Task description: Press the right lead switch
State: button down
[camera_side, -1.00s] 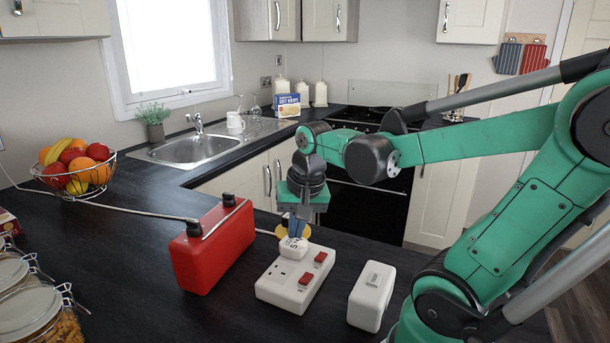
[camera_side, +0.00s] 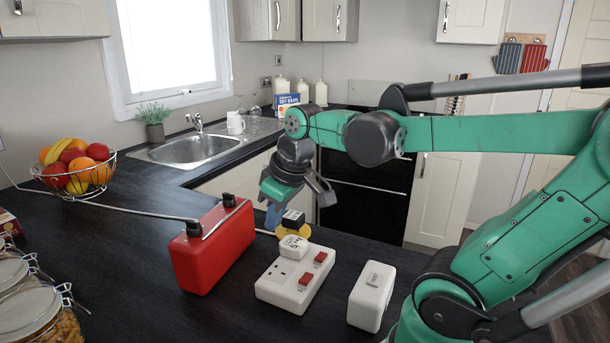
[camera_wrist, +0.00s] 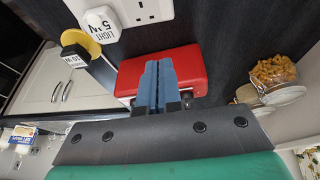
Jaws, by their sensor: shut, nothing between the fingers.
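The white extension lead (camera_side: 276,291) lies on the dark worktop with two red rocker switches, a far one (camera_side: 320,257) and a near one (camera_side: 305,279). A white plug (camera_side: 293,246) marked "LIGHT" sits at its far end and also shows in the wrist view (camera_wrist: 100,22). My gripper (camera_side: 272,218) is shut and empty, tilted, behind and left of the plug and apart from the lead. Its blue fingers (camera_wrist: 158,82) point over the red case in the wrist view. The switches are out of the wrist view; which way they are set is unclear.
A red case (camera_side: 212,248) with a cable stands left of the lead. A black-and-yellow object (camera_side: 293,224) is behind it. A white box (camera_side: 372,295) stands to the right. Glass jars (camera_side: 30,305) and a fruit basket (camera_side: 75,170) are at left.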

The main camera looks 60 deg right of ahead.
aim_at(322, 255)
jog(key=s+d+r+g+y, duration=0.2)
jog(key=s+d+r+g, duration=0.1)
jog(key=d, duration=0.7)
jog(key=shift+s+d+r+g, duration=0.2)
jog(key=shift+s+d+g, duration=0.1)
jog(key=shift+s+g, duration=0.2)
jog(key=f, duration=0.4)
jog(key=a+f, duration=0.1)
jog(key=f, duration=0.9)
jog(key=shift+a, duration=0.4)
jog(key=shift+f, duration=0.2)
jog(key=shift+d+r, duration=0.2)
jog(key=shift+d, duration=0.55)
